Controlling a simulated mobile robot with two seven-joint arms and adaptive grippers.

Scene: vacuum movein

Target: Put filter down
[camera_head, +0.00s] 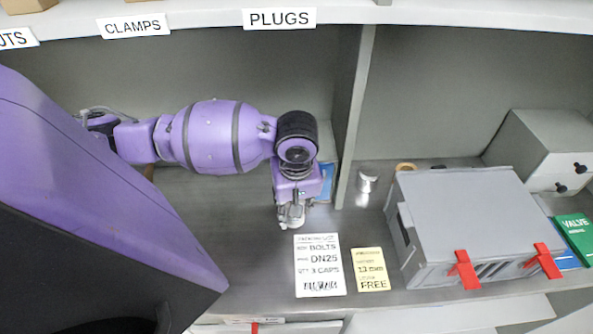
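My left arm reaches in from the left, and its gripper (291,222) points down over the shelf, just behind a white packing list card (320,265). The fingers are small and close together; I cannot tell whether they are open, shut or holding anything. I cannot pick out a filter for certain. A grey box with two red clips (470,225) on its front stands on the shelf to the right of my gripper, apart from it. My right gripper is not in view.
A yellow card (370,269) lies beside the packing list. A thin upright divider (352,110) stands behind my gripper. A grey drawer cabinet (545,150) and a green valve booklet (576,236) are at the right. The shelf (240,255) left of the cards is bare.

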